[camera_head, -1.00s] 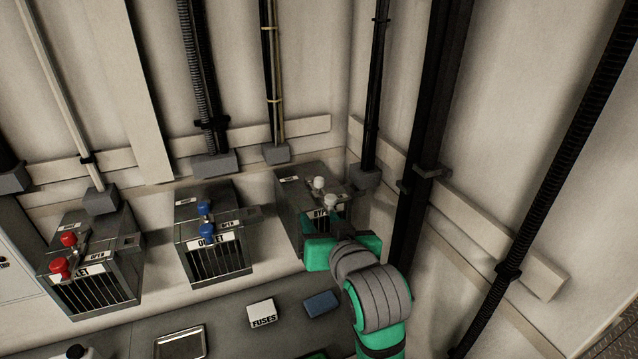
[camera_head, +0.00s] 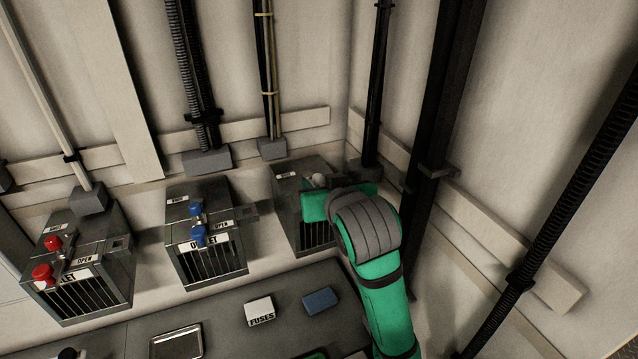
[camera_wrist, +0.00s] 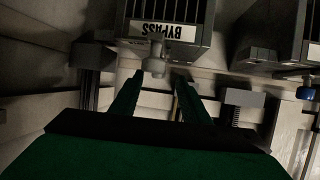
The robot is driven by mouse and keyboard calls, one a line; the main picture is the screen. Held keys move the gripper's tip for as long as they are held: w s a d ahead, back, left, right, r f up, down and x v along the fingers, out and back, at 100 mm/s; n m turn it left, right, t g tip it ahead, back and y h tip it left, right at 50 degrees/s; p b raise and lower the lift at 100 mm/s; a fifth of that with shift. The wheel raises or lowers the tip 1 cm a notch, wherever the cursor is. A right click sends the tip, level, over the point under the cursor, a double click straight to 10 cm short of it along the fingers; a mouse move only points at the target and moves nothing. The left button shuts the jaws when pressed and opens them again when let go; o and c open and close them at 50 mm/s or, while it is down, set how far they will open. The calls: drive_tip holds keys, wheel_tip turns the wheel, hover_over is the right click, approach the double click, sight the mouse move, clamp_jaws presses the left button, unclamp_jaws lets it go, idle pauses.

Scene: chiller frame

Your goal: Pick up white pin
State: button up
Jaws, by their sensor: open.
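The white pin (camera_head: 319,180) shows as a small pale knob on top of the rightmost grey box, partly hidden behind my green gripper in the head view. In the wrist view a white pin (camera_wrist: 154,66) stands beside the BYPASS label (camera_wrist: 163,31), just beyond and between my fingertips. My gripper (camera_wrist: 152,80) is open, with one finger on each side of the pin's line and nothing held. Whether the fingers touch the pin cannot be told. The other white knob seen on this box is hidden by my gripper.
A box with blue pins (camera_head: 198,236) stands to the left, and one with red pins (camera_head: 43,274) farther left. A white fuses box (camera_head: 260,311), a blue block (camera_head: 320,299) and a metal tray (camera_head: 176,343) lie on the grey surface. A black post (camera_head: 428,150) stands close right.

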sight(319, 181)
drive_tip(key=shift+x, duration=2.85)
drive_tip(key=shift+d, duration=0.1)
clamp_jaws()
